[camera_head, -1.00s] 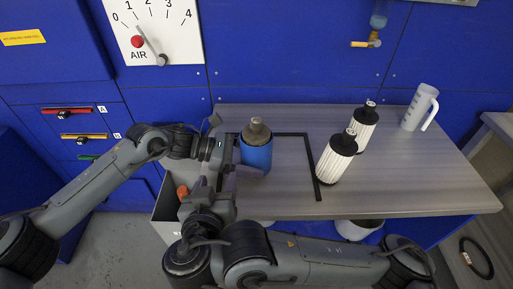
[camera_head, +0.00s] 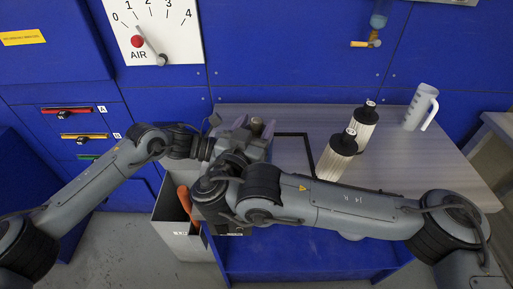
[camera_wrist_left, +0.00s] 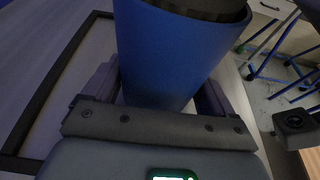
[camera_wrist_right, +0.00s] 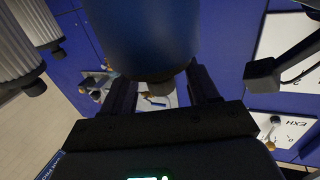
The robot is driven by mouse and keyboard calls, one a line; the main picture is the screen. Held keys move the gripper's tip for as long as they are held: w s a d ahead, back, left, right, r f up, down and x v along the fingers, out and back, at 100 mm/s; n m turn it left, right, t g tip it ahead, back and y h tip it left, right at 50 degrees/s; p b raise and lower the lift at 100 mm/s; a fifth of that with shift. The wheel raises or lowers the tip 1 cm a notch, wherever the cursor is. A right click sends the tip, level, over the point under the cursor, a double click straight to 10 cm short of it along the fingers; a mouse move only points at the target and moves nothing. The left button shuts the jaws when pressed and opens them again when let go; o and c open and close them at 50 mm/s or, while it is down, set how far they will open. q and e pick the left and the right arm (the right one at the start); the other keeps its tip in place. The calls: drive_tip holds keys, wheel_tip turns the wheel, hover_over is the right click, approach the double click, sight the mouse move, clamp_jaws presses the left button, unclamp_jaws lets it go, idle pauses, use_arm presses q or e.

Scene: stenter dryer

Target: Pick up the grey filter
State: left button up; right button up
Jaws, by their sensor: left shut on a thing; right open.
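Two pleated filters with black caps, a front one (camera_head: 335,160) and a back one (camera_head: 362,127), stand on the table; both look pale, and I cannot tell which is the grey one. They also show, pale grey, in the right wrist view (camera_wrist_right: 20,50). My left gripper (camera_wrist_left: 158,95) is shut around the canister's side. My right gripper (camera_head: 254,128) is open at the canister's top. In the right wrist view its fingers lie either side of the canister and knob. My right arm hides most of the canister.
A white measuring jug (camera_head: 420,108) stands at the table's back right. A black square outline (camera_head: 293,135) marks the table (camera_head: 400,165). A grey bin (camera_head: 170,215) with an orange-handled thing is at the left. The table's right part is clear.

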drive_tip(key=shift+x, duration=1.5)
clamp_jaws()
